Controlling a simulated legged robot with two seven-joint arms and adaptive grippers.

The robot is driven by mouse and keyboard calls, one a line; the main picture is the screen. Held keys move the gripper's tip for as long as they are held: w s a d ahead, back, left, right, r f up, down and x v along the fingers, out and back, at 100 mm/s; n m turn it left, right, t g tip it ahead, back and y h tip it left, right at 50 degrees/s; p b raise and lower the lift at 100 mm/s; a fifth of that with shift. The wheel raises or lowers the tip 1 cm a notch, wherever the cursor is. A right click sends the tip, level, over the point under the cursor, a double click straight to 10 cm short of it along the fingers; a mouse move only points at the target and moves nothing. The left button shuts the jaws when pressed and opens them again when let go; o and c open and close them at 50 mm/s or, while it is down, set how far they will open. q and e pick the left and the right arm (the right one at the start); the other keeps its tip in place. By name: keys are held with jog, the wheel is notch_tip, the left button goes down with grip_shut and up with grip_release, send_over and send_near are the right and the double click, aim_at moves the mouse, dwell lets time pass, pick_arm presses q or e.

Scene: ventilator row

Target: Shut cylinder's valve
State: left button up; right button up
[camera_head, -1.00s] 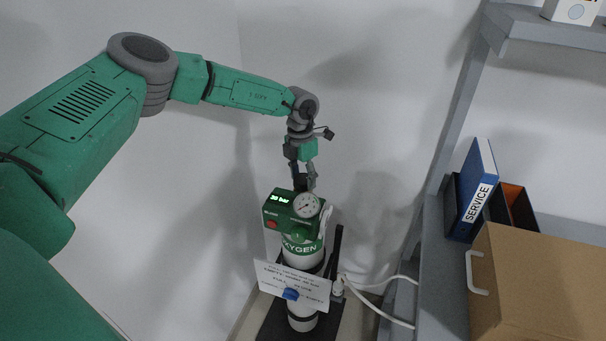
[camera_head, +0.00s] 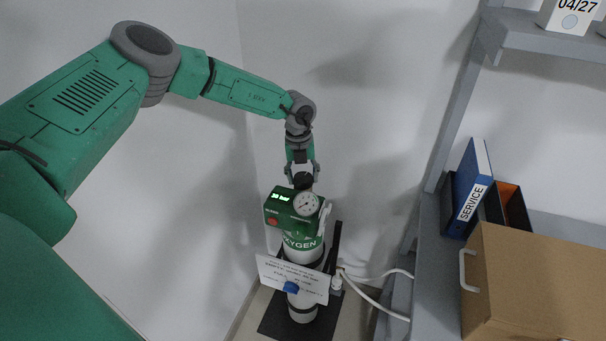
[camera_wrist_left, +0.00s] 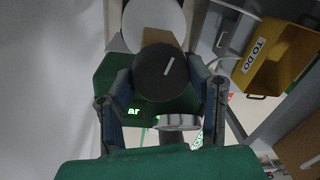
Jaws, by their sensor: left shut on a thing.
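The oxygen cylinder (camera_head: 304,256) stands upright in the corner, with a green head unit (camera_head: 281,210) and a round gauge (camera_head: 306,204) at its top. My left gripper (camera_head: 302,180) points down at the top of the cylinder. In the left wrist view, the round dark valve knob (camera_wrist_left: 160,72) with a pale line mark lies between the fingers of my left gripper (camera_wrist_left: 163,85), which is shut on it. The gauge shows edge-on below the knob there. The fingertips are partly hidden in the head view. My right gripper is not in view.
A white card (camera_head: 292,279) with a blue clip hangs on the cylinder's front. The cylinder stands on a dark base (camera_head: 271,322). A grey shelf (camera_head: 428,285) at the right holds a cardboard box (camera_head: 535,290) and a blue binder (camera_head: 473,185). A white hose (camera_head: 372,300) runs between them.

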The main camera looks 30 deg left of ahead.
aim_at(300, 175)
pick_arm(q)
jog(key=shift+n, duration=1.1)
jog(key=shift+w, duration=0.1)
jog(key=o, duration=1)
jog(key=shift+a, duration=0.1)
jog(key=shift+o, duration=0.8)
jog(key=shift+w+f, duration=0.1)
jog(key=shift+f, duration=0.05)
jog(key=shift+r, duration=0.3)
notch_tip(300, 175, up, 11)
jog(key=shift+s+a, duration=0.2)
jog(key=shift+a, duration=0.1)
